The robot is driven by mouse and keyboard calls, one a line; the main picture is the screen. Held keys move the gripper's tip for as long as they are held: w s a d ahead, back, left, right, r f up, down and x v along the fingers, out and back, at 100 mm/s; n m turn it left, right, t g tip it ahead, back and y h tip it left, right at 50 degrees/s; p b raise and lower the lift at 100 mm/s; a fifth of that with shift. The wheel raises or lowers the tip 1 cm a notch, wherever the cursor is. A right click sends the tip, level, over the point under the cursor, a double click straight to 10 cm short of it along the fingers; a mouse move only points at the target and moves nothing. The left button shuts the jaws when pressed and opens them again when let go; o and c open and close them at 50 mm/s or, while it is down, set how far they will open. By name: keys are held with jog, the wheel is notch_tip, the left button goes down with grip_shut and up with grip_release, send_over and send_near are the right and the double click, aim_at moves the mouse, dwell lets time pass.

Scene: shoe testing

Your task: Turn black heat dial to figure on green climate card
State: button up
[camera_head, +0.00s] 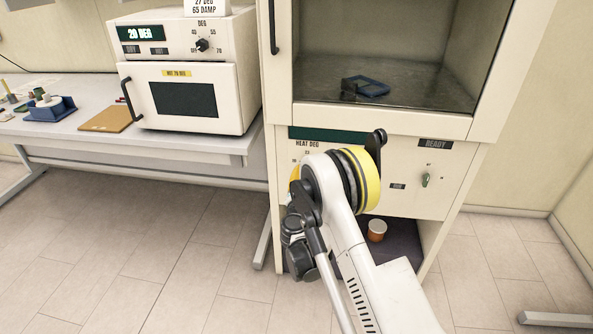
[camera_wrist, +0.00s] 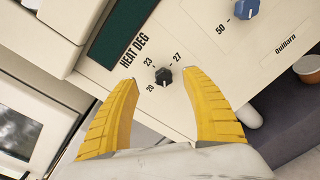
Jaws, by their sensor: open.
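The black heat dial (camera_wrist: 164,76) shows in the wrist view on the cream panel under the words HEAT DEG, with figures 20, 23 and 27 around it. A small pale mark is on the dial; I cannot tell exactly which figure it points at. My gripper (camera_wrist: 159,84) is open, its yellow fingers on either side of the dial in the picture; contact cannot be told. In the head view my arm hides the dial. A white card (camera_head: 207,8) on the left oven reads 27 DEG, 65 DAMP. I see no clearly green card.
A blue dial (camera_wrist: 246,8) marked 50 is on the same panel. An orange cup (camera_head: 377,230) stands on the dark shelf below. The white oven (camera_head: 240,90) stands on a bench at left, with its own dial (camera_head: 202,45). Floor at left is clear.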

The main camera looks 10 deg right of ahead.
jog(key=shift+n+t, duration=0.3)
jog(key=shift+n, duration=0.4)
jog(key=shift+w+d+f+b, duration=0.3)
jog(key=shift+w+f+b, duration=0.25)
jog(key=shift+w, duration=1.1)
jog(key=shift+w+d+f+b, duration=0.3)
jog(key=shift+w+b, duration=0.35)
jog(key=shift+w, duration=1.05)
jog(key=shift+w+d+f+b, duration=0.25)
jog(key=shift+w+f+b, duration=0.3)
jog(key=shift+w, duration=1.1)
jog(key=c, duration=1.2)
